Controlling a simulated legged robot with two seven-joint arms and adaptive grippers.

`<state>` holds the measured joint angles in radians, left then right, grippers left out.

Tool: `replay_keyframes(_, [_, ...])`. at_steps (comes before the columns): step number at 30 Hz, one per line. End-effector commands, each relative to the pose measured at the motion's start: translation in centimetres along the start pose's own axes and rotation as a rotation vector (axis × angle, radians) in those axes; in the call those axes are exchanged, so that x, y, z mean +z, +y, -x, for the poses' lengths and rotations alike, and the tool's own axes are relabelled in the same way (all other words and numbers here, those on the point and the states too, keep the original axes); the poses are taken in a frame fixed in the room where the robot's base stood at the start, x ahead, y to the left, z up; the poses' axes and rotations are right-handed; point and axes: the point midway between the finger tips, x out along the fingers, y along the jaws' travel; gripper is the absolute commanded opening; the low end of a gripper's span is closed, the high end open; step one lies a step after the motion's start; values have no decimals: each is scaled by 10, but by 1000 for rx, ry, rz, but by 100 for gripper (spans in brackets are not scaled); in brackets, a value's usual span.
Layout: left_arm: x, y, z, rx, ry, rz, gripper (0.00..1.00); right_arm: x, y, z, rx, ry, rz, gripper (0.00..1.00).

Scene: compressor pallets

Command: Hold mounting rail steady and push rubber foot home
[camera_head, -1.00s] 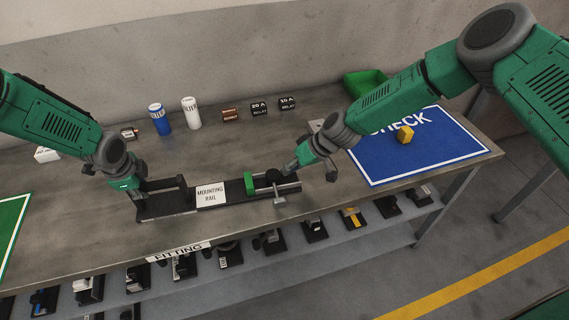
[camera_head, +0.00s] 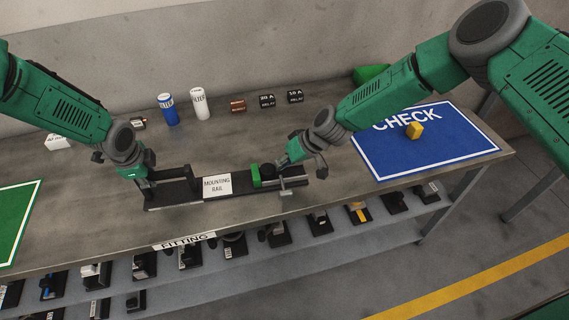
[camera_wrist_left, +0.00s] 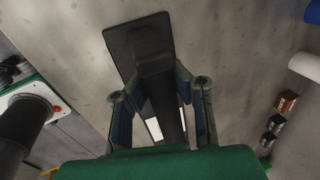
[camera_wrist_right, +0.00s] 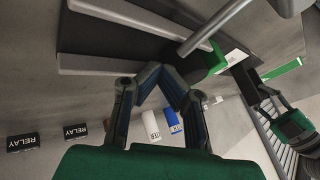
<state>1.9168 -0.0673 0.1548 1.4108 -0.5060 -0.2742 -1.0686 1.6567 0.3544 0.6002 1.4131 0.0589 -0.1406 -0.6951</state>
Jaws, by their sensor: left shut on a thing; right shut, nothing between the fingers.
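The mounting rail (camera_head: 206,194) is a long black piece lying on the bench, with a white label on its middle. My left gripper (camera_head: 145,183) is shut on a black upright part at the left end. In the left wrist view the dark bar (camera_wrist_left: 163,98) runs between the fingers (camera_wrist_left: 160,92). My right gripper (camera_head: 282,161) is shut and empty, close beside the dark round foot (camera_head: 267,171) near the right end. A green block (camera_head: 255,176) sits just left of the foot and shows in the right wrist view (camera_wrist_right: 212,60). Whether the right fingertips (camera_wrist_right: 166,72) touch the foot is unclear.
A metal T-shaped handle (camera_head: 288,192) sticks out at the rail's front right. Behind stand blue (camera_head: 168,110) and white (camera_head: 200,104) filters and small relay boxes (camera_head: 267,101).

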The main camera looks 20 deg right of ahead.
Motion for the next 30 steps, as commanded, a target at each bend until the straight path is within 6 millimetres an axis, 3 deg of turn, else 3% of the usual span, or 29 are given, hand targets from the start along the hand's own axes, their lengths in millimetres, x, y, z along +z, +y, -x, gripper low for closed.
replay_keyframes(5, [-4, 6, -4, 11, 5, -2, 0, 0, 0, 1, -8, -2, 1, 0])
replay_keyframes(11, [-4, 6, -4, 11, 4, -1, 0, 0, 32, 16, -3, 3, -5, 0])
replay_keyframes(12, [-4, 6, -4, 11, 3, -1, 0, 0, 41, 20, -1, 4, -6, 0])
replay_keyframes(21, [-3, 6, -4, 11, 2, 0, 0, 0, 38, 90, -2, 3, -1, 0])
replay_keyframes(30, [-3, 6, -4, 11, 3, 0, 0, 0, 37, 118, -2, 0, 0, 0])
